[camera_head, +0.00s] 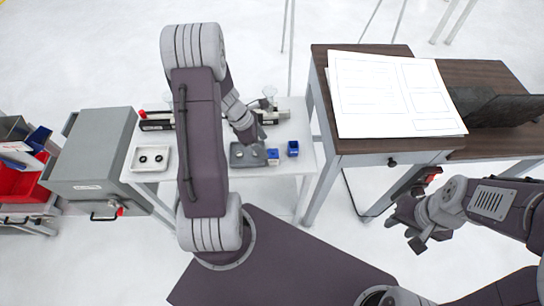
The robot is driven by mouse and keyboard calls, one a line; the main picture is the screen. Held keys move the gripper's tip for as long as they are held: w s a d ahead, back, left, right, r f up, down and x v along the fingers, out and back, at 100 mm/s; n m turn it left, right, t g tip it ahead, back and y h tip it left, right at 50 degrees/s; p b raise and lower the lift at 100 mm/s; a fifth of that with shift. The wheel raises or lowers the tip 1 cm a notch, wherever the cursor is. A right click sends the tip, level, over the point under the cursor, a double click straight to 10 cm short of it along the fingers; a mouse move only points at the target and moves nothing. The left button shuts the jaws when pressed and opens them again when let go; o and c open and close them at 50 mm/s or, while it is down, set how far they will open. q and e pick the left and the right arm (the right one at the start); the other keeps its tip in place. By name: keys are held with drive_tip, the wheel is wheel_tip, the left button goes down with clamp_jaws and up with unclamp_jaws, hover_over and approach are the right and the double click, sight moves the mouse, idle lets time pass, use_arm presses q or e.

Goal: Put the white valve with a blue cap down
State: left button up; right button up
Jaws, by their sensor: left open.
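A small white piece with a blue top (273,157), seemingly the valve, stands on the white table at the right edge of a grey tray (237,160). Whether it rests on the tray or beside it is too small to tell. My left gripper (248,143) is open above the grey tray, just up and left of the blue-topped piece and apart from it. The arm partly covers the tray. My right gripper (408,232) hangs over the floor at the right, empty, with its fingers apart.
A dark blue block (293,148) stands right of the valve. A white tray with two black round parts (151,168) sits at left. Black-and-white devices (157,121) line the table's back. A brown desk with papers (392,90) stands at right, a grey cabinet (92,150) at left.

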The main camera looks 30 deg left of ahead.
sight(271, 152)
use_arm(q)
drive_tip(key=x, duration=0.4)
drive_tip(key=shift+d+r, duration=0.15)
drive_tip(key=shift+d, duration=0.15)
drive_tip(key=x, duration=0.4)
drive_tip(key=shift+w+a+f, duration=0.15)
drive_tip(key=shift+f, duration=0.25)
drive_tip(key=shift+w+f, duration=0.2)
drive_tip(key=shift+f, duration=0.05)
drive_tip(key=shift+s, duration=0.1)
clamp_jaws()
